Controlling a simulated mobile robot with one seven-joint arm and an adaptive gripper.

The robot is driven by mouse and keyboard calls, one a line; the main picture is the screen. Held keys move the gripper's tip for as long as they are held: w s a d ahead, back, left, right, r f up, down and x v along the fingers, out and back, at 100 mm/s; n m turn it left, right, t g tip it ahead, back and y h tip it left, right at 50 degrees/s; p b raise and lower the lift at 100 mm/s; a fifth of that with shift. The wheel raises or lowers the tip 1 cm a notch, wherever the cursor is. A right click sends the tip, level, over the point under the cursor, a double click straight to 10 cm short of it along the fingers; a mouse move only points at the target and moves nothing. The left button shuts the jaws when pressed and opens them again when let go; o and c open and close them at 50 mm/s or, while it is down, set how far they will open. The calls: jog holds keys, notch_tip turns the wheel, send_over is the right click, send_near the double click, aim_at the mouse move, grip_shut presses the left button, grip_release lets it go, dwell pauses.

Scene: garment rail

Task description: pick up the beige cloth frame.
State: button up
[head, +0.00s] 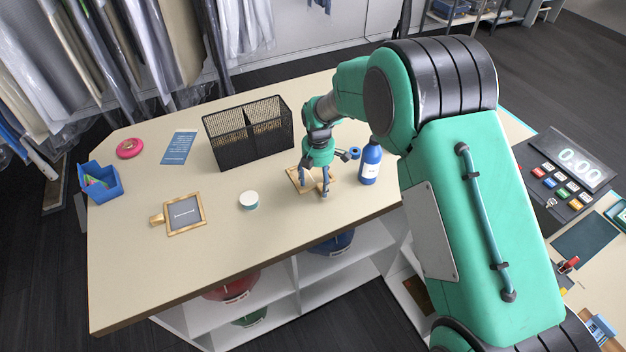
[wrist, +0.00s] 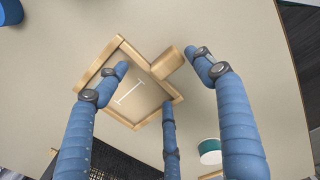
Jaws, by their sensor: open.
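The beige cloth frame (head: 297,177), a wooden frame with a beige panel and a pale line mark, lies on the table under my gripper (head: 318,188). My arm and fingers partly cover it in the head view. In the wrist view the frame (wrist: 142,95) shows almost whole, tilted in the picture, with its stubby wooden handle (wrist: 168,62) towards the upper right. My blue-fingered gripper (wrist: 163,75) is open above it, with fingers to either side of the handle. Nothing is held. I cannot tell whether any finger touches the frame.
A black mesh basket (head: 250,135) stands behind left of the frame, and a blue bottle (head: 370,163) stands close at its right. A white and teal round tin (head: 249,200) and a dark-panelled frame (head: 185,213) lie to the left. The table's front left is clear.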

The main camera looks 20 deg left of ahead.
jog(key=shift+f, duration=0.85)
jog(key=c, duration=0.9)
jog(key=shift+r, duration=0.2)
jog(key=shift+r, duration=0.25)
notch_tip(320, 180, up, 3)
jog(key=s+d, duration=0.3)
jog(key=s, duration=0.1)
jog(key=s+d, duration=0.2)
jog(key=s, duration=0.3)
jog(key=s+d+r+p, duration=0.1)
jog(key=s+d, duration=0.2)
jog(key=s, duration=0.1)
jog(key=shift+s+d+r, duration=0.1)
jog(key=shift+s+d, duration=0.1)
jog(key=shift+d, duration=0.1)
